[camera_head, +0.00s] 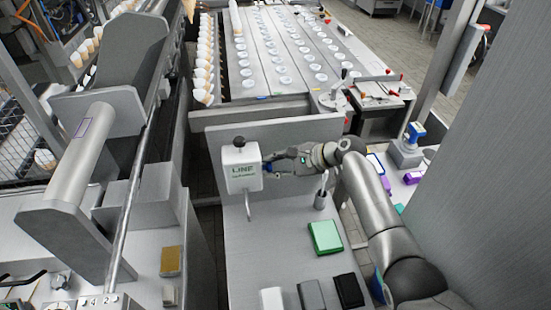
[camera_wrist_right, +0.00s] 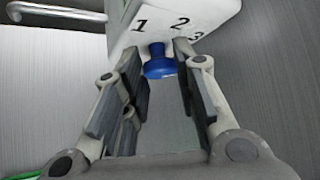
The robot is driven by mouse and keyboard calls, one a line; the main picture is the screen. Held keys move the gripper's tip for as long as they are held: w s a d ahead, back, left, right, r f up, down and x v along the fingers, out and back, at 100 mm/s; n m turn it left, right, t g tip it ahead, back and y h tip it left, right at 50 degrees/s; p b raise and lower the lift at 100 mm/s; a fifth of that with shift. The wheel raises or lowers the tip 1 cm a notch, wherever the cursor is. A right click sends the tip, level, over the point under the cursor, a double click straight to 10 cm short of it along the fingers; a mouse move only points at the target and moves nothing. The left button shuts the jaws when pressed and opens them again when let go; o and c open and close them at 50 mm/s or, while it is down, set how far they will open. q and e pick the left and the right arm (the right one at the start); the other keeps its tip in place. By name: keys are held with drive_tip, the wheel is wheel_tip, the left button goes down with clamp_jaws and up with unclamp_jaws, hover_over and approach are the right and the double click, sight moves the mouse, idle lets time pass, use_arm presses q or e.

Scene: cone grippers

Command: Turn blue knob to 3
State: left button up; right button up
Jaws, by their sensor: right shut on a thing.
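The blue knob (camera_wrist_right: 158,66) sticks out from a white box (camera_wrist_right: 185,22) that carries the numbers 1, 2 and 3. In the head view the white box (camera_head: 241,168) reads "LINE" and the knob is mostly hidden on its right side. My right gripper (camera_head: 273,166) reaches in from the right and is shut on the blue knob. In the right wrist view its two fingers (camera_wrist_right: 158,58) stand on either side of the knob. I cannot tell which number the knob points to. My left gripper is not in view.
A green box (camera_head: 325,237) lies on the grey bench (camera_head: 265,262) below my right arm. White, grey and black boxes (camera_head: 348,291) line the front edge. A metal cylinder (camera_head: 320,198) stands near the arm. A panel stands behind the white box.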

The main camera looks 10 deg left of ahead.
drive_tip(key=shift+w+m+g+h, duration=0.1)
drive_tip(key=shift+m+g+h, duration=0.2)
drive_tip(key=shift+g, duration=0.2)
drive_tip(key=shift+p, duration=0.3)
drive_tip(key=o, duration=1)
drive_tip(key=shift+o, duration=0.2)
